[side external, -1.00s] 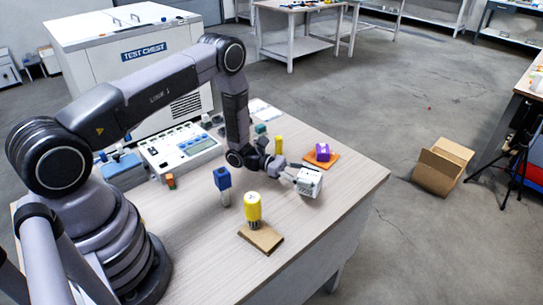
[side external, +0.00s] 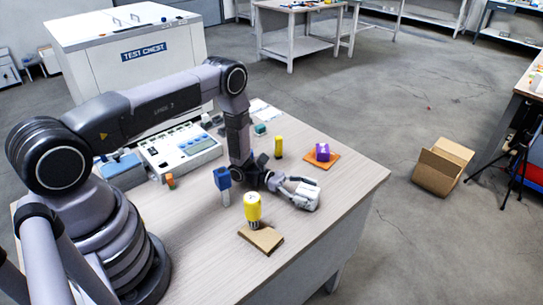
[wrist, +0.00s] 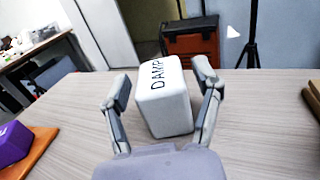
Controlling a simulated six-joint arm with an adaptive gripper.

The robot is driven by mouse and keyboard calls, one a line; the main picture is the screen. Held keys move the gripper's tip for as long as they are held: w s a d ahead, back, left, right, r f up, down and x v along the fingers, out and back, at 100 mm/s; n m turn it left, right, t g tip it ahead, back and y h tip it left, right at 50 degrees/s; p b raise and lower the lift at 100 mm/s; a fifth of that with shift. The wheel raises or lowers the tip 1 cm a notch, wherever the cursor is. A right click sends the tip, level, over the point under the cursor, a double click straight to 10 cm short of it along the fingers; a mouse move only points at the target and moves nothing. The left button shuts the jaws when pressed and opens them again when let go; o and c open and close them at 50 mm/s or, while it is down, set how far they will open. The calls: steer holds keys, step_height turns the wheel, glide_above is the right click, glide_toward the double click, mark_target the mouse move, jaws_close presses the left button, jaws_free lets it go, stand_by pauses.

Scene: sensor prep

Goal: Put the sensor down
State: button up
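The sensor is a white block (wrist: 166,105) with rounded edges, marked "DAMP" in the wrist view. In the side view the white block (side external: 309,195) is low at the table's right part, apparently resting on the tabletop. My gripper (side external: 303,192) is low around it, partly covering it. In the wrist view my gripper (wrist: 160,82) has one finger on each side of the block, with a narrow gap showing on both sides, so it looks open. The block's underside is hidden.
A purple block (side external: 322,149) sits on an orange pad (side external: 334,161) behind the sensor. A yellow cylinder (side external: 253,208) stands at a brown board (side external: 270,240) in front. A blue-topped item (side external: 222,179) and a yellow post (side external: 278,146) stand nearby. The tabletop (side external: 335,205) is bare toward its right edge.

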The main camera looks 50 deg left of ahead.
steer(key=shift+r, duration=0.15)
steer(key=v, duration=0.7)
steer(key=shift+a, duration=0.1)
steer(key=s+d+r+m+g+y, duration=0.1)
steer(key=s+r+m+g+y, duration=0.15)
steer(key=r+m, duration=0.45)
steer(key=s+d+r+m+g+y, duration=0.1)
steer(key=s+r+m+g+y, duration=0.2)
steer(key=r, duration=0.8)
steer(key=s+d+r+m+g+y, duration=0.1)
steer(key=s+r+m+g, duration=0.25)
steer(key=r, duration=0.55)
steer(key=s+a+r+m+t+y, duration=0.3)
steer(key=s+r+m+t+y, duration=0.1)
steer(key=s, duration=0.5)
steer(key=s+a+r+m+t+y, duration=0.4)
steer(key=s+r+y, duration=0.2)
steer(key=s, duration=0.3)
steer(key=shift+s+r+m, duration=0.3)
steer(key=shift+r+m, duration=0.05)
steer(key=shift+r, duration=0.2)
